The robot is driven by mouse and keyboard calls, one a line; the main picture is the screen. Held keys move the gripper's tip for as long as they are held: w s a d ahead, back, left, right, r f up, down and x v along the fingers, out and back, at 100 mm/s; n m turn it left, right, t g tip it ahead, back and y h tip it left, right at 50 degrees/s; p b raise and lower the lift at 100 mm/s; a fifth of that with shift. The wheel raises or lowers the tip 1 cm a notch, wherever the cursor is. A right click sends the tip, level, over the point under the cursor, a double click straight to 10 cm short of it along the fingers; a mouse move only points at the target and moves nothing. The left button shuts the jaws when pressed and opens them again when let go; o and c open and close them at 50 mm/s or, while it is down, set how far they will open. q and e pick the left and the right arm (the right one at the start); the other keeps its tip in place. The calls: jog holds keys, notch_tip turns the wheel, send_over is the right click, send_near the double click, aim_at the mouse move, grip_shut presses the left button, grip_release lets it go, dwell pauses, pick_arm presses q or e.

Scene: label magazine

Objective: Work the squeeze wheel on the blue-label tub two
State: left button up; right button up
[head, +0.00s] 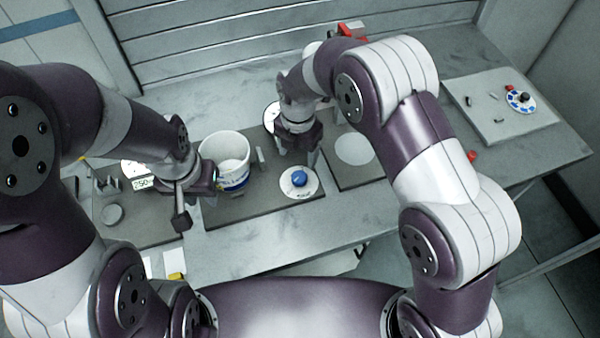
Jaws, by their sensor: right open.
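A white tub (226,147) with a blue label (234,183) stands open and upright on a dark mat. My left gripper (190,200) is at the tub's left side; its fingers are partly hidden, and I cannot tell whether they touch the tub. A white disc with a blue knob (300,179) lies on the mat right of the tub. My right gripper (298,156) is open and points down, just above and behind that disc, with nothing seen between its fingers. I cannot tell for certain which part is the squeeze wheel.
A pale round disc (354,149) lies on another mat. A grey board (500,118) at right holds a blue-dotted wheel (520,100) and small parts. The table's front strip is mostly clear.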

aim_at(299, 176)
notch_tip(299, 176, down, 9)
jog(key=p, duration=0.2)
jog(key=shift+p, duration=0.3)
jog(key=shift+s+f, duration=0.1)
jog(key=shift+f, duration=0.55)
jog(key=shift+d, duration=0.1)
jog(key=c, duration=1.1)
